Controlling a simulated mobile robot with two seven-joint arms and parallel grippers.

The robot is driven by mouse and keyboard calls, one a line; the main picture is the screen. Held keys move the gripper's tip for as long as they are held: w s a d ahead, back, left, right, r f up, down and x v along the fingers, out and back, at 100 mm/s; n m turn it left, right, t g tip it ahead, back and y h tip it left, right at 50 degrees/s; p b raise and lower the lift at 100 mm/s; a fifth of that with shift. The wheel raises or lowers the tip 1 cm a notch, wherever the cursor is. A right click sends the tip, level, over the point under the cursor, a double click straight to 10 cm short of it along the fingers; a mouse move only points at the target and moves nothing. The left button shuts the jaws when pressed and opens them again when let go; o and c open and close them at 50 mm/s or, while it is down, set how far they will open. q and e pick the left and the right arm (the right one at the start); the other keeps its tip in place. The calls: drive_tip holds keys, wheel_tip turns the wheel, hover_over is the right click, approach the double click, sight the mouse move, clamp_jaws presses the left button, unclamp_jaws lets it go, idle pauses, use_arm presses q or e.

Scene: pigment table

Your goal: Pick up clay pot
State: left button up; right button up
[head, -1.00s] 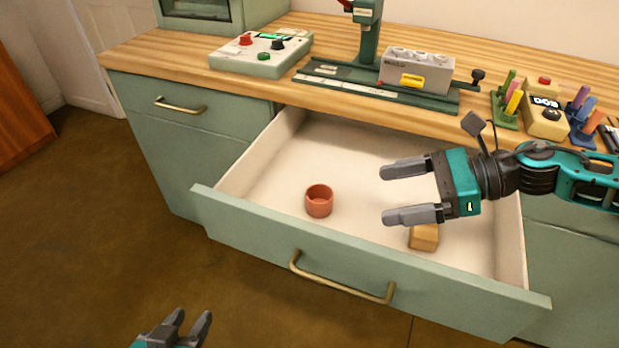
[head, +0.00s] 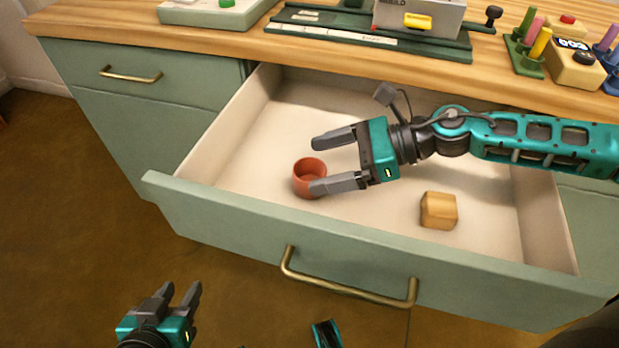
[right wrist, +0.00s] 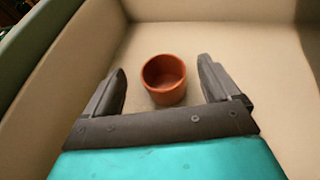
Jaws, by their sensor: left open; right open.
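The clay pot (head: 306,179) is a small reddish-brown cup standing upright in the open drawer, left of its middle. My right gripper (head: 318,163) is open and reaches in from the right, with its fingertips over the pot in the head view and one finger hiding part of its right side. In the right wrist view the pot (right wrist: 164,80) stands between and slightly beyond the two open fingers (right wrist: 162,82), with no contact visible. My left gripper (head: 178,292) is open and empty, low in front of the drawer at the left.
The pale drawer (head: 250,125) has raised walls and a green front with a brass handle (head: 345,288). A wooden block (head: 438,210) lies in it to the right of the pot. The counter (head: 200,40) behind holds a grey box (head: 420,18) and a green stand (head: 525,55).

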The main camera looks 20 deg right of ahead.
sight(295, 173)
drive_tip(key=shift+d+f+b+x, duration=0.1)
drive_tip(key=shift+f+b+x, duration=0.1)
drive_tip(key=shift+x, duration=1.15)
drive_tip(key=shift+d+f+b+x, duration=0.15)
drive_tip(key=shift+f+x, duration=0.1)
drive_tip(key=shift+x, duration=1.1)
drive_tip(key=shift+r, duration=0.1)
drive_tip(key=c, duration=1.1)
drive_tip(key=shift+c, duration=0.2)
